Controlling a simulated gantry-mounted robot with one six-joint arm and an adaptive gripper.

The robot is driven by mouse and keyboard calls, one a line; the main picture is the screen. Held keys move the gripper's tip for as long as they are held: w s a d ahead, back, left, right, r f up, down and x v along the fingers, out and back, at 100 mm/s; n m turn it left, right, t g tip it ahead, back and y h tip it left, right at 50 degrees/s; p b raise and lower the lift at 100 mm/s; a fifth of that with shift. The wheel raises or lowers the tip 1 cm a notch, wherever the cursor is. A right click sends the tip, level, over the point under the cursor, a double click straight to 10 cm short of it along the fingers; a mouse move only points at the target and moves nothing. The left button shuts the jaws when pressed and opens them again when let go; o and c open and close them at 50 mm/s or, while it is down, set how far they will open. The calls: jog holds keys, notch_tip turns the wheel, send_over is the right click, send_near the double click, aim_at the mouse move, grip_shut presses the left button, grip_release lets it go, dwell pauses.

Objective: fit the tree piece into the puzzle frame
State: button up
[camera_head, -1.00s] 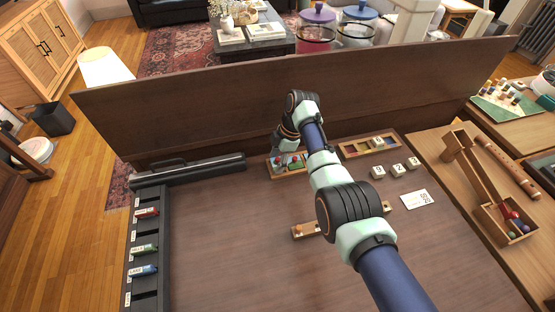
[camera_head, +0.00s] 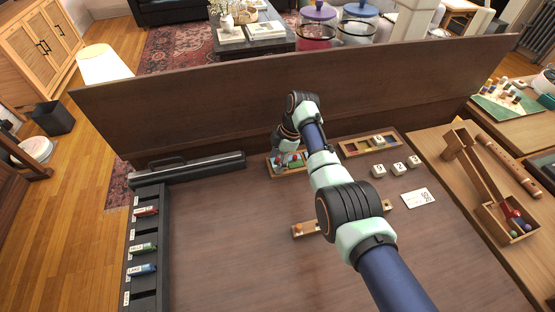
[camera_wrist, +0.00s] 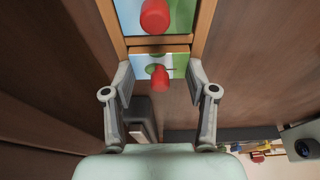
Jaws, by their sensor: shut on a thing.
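The puzzle frame (camera_head: 270,172) is a shallow wooden tray on the brown table near the back panel. In the wrist view its wooden rim (camera_wrist: 204,25) runs up and away from me. Inside it sits a blue and green picture piece with a large red knob (camera_wrist: 155,16). My gripper (camera_wrist: 160,80) has its fingers on either side of a smaller blue and green piece (camera_wrist: 177,66) with a red knob, which I take as the tree piece. It is at the near end of the frame; whether it is seated cannot be told. My wrist partly hides the frame in the head view.
A second wooden tray (camera_head: 354,151) with coloured blocks lies to the right, with number tiles (camera_head: 397,168) and a white card (camera_head: 418,197) nearby. A black case (camera_head: 190,170) lies left of the frame. The high brown panel (camera_head: 220,115) stands close behind.

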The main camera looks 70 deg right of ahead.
jog(key=shift+r+p, duration=0.3)
jog(key=shift+r, duration=0.1)
jog(key=shift+f+b, duration=0.35)
jog(key=shift+f, duration=0.15)
dwell(0.6)
jog(key=shift+r, duration=0.1)
jog(key=shift+r+p, duration=0.35)
jog(key=shift+p, duration=0.15)
jog(key=shift+r, duration=0.1)
jog(key=shift+f, duration=0.5)
dwell(0.6)
jog(key=o, duration=1.3)
jog(key=shift+c, duration=0.2)
